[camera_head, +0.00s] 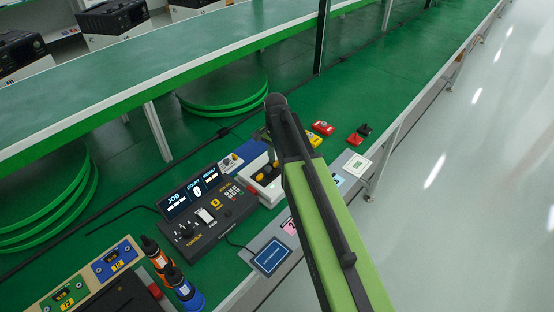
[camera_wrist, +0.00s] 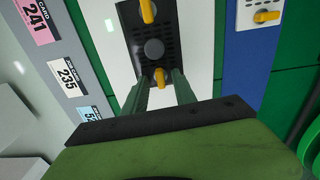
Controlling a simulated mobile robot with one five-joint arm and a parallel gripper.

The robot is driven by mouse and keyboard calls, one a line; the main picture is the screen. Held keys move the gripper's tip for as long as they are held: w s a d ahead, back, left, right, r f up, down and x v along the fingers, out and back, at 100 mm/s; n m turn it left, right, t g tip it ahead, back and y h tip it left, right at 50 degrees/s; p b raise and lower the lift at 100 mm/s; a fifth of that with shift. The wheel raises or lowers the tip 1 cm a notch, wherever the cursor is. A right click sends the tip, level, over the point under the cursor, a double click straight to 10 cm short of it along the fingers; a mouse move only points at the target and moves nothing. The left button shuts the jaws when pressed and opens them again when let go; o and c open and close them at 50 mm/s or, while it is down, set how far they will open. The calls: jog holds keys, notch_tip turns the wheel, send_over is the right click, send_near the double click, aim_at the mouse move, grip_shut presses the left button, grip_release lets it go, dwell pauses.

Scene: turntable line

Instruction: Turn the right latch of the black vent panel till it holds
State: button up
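The black vent panel (camera_wrist: 170,30) shows in the wrist view on a white tray, with a round grey knob (camera_wrist: 154,48) in its middle. One yellow latch (camera_wrist: 148,11) is at its upper end and another yellow latch (camera_wrist: 160,78) at its lower end. In the head view the panel is mostly hidden behind my arm; a yellow latch (camera_head: 259,177) shows. My gripper (camera_wrist: 162,84) is open, its two green fingers on either side of the lower latch. Small gaps seem to show beside the latch; I cannot tell whether the fingers touch it.
A black console with a display (camera_head: 198,196) stands left of the panel. A blue fixture (camera_head: 243,156) lies behind it. Cards (camera_wrist: 69,76) line the near table edge. Red blocks (camera_head: 322,128) lie beyond my arm. Clear floor is at the right.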

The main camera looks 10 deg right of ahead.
notch_tip(320, 180, up, 17)
jog(key=p, duration=1.7)
jog(key=shift+a+r, duration=0.15)
jog(key=shift+r, duration=0.05)
jog(key=s+f+n+b, duration=0.2)
jog(key=s+n, duration=0.8)
jog(key=s, duration=0.5)
jog(key=shift+d+f+b, duration=0.3)
jog(key=shift+f+b, duration=0.05)
jog(key=shift+f, duration=0.2)
